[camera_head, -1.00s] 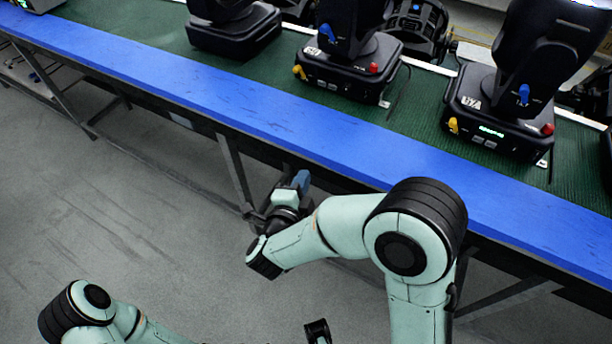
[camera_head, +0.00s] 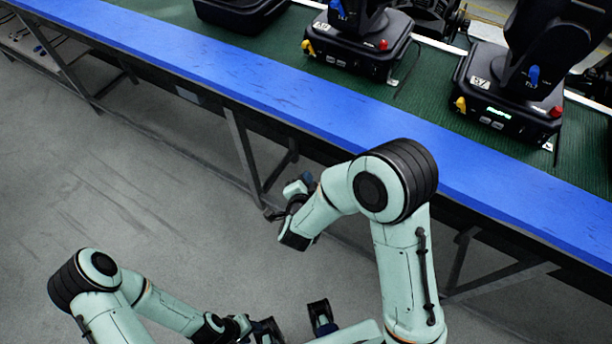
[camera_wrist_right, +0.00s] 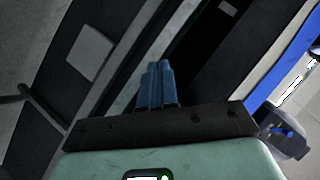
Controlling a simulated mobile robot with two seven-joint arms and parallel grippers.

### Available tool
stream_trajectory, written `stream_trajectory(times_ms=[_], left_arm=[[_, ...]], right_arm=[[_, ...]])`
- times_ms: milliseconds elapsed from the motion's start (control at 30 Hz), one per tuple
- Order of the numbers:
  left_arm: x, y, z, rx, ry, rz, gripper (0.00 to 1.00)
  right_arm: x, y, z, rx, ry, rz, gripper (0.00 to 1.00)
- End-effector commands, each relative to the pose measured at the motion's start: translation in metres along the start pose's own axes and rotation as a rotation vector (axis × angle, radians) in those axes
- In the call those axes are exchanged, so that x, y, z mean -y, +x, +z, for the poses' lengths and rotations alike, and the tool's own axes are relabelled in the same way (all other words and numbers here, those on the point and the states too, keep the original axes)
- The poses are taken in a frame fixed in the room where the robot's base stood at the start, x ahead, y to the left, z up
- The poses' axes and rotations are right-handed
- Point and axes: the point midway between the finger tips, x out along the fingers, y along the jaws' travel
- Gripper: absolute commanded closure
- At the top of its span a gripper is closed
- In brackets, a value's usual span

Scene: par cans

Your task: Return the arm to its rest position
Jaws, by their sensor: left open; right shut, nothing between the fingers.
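My right arm (camera_head: 405,265) is pale green with black joints and bends down in front of the blue-edged bench. Its gripper (camera_head: 307,181) is beside the bench's underframe, below the blue edge in the picture. In the right wrist view the blue fingers (camera_wrist_right: 158,85) are together with nothing between them. My left arm (camera_head: 112,312) is low at the left, over the grey floor. Its gripper (camera_head: 268,330) is at the bottom edge of the head view, partly cut off, open, with nothing seen in it.
The bench has a blue edge (camera_head: 235,82), a green top (camera_head: 425,95) and dark metal legs (camera_head: 243,155). Black stage lights (camera_head: 360,50) stand on it, another (camera_head: 510,95) at the right. Open grey floor (camera_head: 110,190) lies at the left.

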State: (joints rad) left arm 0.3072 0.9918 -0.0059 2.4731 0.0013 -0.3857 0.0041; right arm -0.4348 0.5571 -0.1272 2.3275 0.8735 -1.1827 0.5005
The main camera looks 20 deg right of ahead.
Motion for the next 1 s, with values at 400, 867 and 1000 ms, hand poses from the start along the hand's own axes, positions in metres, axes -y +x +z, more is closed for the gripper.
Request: stream_trajectory(times_ms=[400,867,1000], left_arm=[[0.0,0.0,0.0,0.0,0.0,0.0,0.57],[-0.011,-0.025,-0.005,-0.011,0.004,0.004,0.57],[-0.013,-0.031,-0.007,-0.015,0.005,0.005,0.57]], right_arm=[[-0.001,0.001,0.0,0.002,-0.004,0.002,1.0],[-0.225,-0.03,0.096,0.801,-0.567,0.305,1.0],[-0.279,-0.084,0.114,1.104,-0.658,0.328,1.0]])
